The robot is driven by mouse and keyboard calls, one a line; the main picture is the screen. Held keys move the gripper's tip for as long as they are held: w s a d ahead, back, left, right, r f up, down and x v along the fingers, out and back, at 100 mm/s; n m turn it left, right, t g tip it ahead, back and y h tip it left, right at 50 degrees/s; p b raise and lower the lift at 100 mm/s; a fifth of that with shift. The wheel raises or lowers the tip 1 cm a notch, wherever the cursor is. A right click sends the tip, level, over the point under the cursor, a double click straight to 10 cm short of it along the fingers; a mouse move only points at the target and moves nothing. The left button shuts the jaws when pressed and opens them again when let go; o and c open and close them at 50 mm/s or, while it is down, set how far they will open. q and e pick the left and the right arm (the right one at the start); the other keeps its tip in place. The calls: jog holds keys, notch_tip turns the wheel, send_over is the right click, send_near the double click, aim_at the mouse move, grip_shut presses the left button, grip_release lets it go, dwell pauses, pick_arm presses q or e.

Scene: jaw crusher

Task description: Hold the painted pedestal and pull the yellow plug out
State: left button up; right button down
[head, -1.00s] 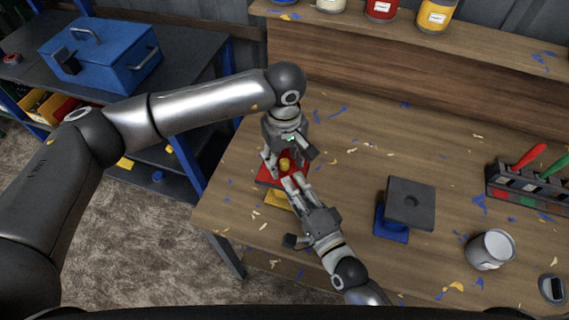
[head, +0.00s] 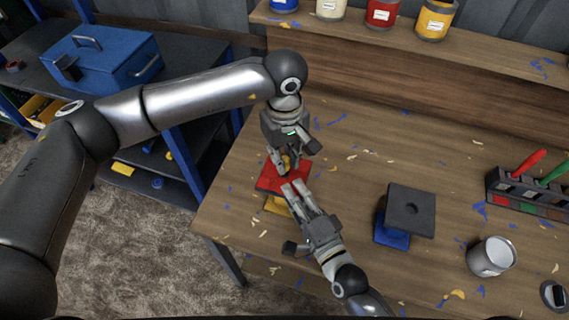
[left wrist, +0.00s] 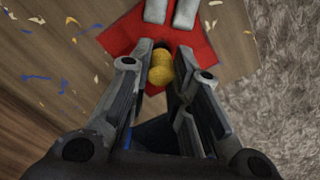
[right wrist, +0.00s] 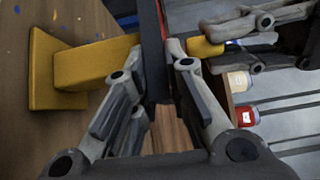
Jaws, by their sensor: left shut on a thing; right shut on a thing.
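The painted pedestal has a red top plate (head: 268,181) and a yellow base (head: 276,206); its yellow post and foot (right wrist: 55,75) show in the right wrist view. My left gripper (head: 284,168) is above the plate, shut on the yellow plug (left wrist: 161,72). The plug also shows at the left fingertips in the right wrist view (right wrist: 204,47). A right fingertip hides the space between plug and plate there, so I cannot tell how far it sits in. My right gripper (head: 293,187) is shut on the plate's near edge, which stands between its fingers in its wrist view.
A dark-topped pedestal with a blue base (head: 392,238) stands to the right. Beyond it are a metal can (head: 491,257) and a rack with coloured handles (head: 525,190). Paint jars (head: 382,12) line the back shelf. Flakes litter the otherwise open bench.

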aim_at(285, 160)
pick_arm(q)
notch_tip(285, 160, up, 6)
jog(key=shift+r, duration=0.1)
pick_arm(e)
jog(key=shift+f, duration=0.1)
jog(key=c, duration=1.4)
grip_release()
jog(key=shift+o, duration=0.2)
jog(key=v, duration=1.2)
pick_arm(q)
jog(key=shift+s, duration=0.1)
pick_arm(e)
jog(key=shift+s, duration=0.15)
